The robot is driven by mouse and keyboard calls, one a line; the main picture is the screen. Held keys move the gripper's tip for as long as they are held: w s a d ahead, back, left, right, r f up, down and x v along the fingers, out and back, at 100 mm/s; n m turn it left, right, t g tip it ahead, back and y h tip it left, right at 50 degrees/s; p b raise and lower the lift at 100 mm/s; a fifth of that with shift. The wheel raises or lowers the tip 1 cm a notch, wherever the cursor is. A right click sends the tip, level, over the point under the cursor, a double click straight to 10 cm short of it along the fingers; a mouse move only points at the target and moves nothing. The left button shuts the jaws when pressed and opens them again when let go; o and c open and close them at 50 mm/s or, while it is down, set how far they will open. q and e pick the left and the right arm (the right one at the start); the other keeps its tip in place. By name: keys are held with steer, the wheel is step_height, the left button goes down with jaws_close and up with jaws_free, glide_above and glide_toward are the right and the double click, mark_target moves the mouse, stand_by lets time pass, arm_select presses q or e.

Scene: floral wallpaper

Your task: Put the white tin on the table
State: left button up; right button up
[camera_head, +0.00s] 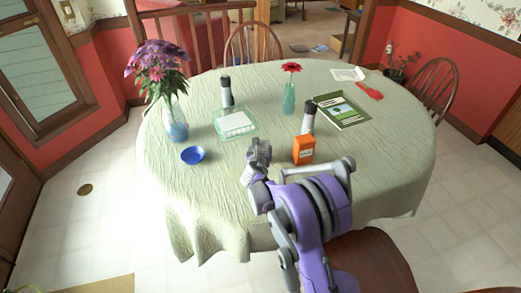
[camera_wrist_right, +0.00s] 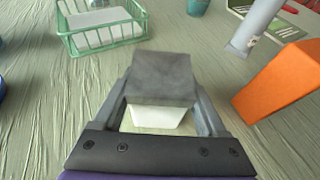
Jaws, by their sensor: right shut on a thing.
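My right gripper (camera_head: 258,152) is over the near middle part of the table (camera_head: 195,190), left of the orange box. In the right wrist view its two fingers (camera_wrist_right: 163,92) are closed around a small block-like thing. That thing has a dark grey upper face and a white lower part; I take it for the white tin (camera_wrist_right: 160,117). In the head view the gripper mostly hides it. I cannot tell whether it touches the tablecloth. My left gripper is not in view.
An orange box (camera_head: 303,150) stands close right of the gripper, with a dark-topped bottle (camera_head: 308,118) behind it. A green wire basket (camera_head: 235,124) and a blue bowl (camera_head: 193,155) are to the left. Flower vases (camera_head: 175,120) and a book (camera_head: 342,110) stand farther off. The table's near left is clear.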

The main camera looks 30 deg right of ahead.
steer(key=o, duration=1.6)
steer(key=shift+c, duration=0.2)
steer(key=shift+r+p, duration=0.25)
steer(key=shift+p, duration=0.1)
steer(key=s+a+r+m+g+y, duration=0.1)
steer(key=s+a+r+m, duration=0.3)
steer(key=s, duration=0.4)
steer(key=s+a+r+m+g, duration=0.1)
steer(key=s+a+r+m, duration=0.3)
steer(key=s, duration=0.5)
steer(key=s+a+f+m+g+y, duration=0.2)
steer(key=s+a+m+y, duration=0.1)
steer(key=s+a+m, duration=0.4)
steer(key=s+a+f+m+g+y, duration=0.1)
steer(key=s+a+m, duration=0.5)
steer(key=s+m, duration=0.7)
steer(key=s+f+y, duration=0.1)
steer(key=s+y, duration=0.1)
steer(key=s, duration=0.1)
steer(key=shift+a+f+m+g+y, duration=0.25)
steer(key=shift+a+m+g+y, duration=0.1)
steer(key=shift+m+g+y, duration=0.05)
